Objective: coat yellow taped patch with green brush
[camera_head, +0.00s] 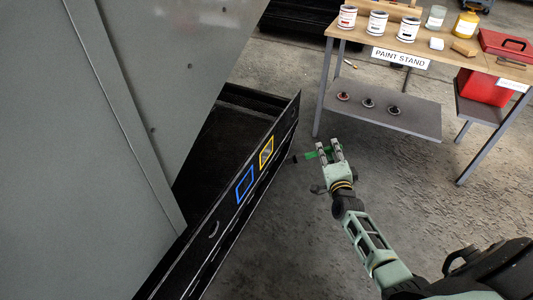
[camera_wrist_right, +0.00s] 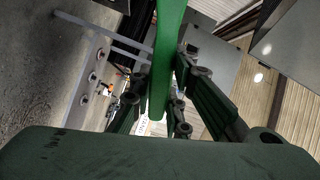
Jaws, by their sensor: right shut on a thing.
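The yellow taped patch (camera_head: 266,153) is a yellow tape outline on the long side of the black open frame, in the head view. My right gripper (camera_head: 329,150) is shut on the green brush (camera_head: 311,155). The brush points left, and its dark tip is a short way right of the patch, seemingly apart from it. In the right wrist view the green brush handle (camera_wrist_right: 168,60) runs between the fingers of my right gripper (camera_wrist_right: 160,95). The patch does not show in the wrist view. My left gripper is not in view.
A blue taped patch (camera_head: 245,185) sits beside the yellow one on the black frame (camera_head: 225,205). A large grey panel (camera_head: 60,150) fills the left. The paint stand (camera_head: 340,34) with several cans and a red toolbox (camera_head: 505,43) stands at back right. The floor between is clear.

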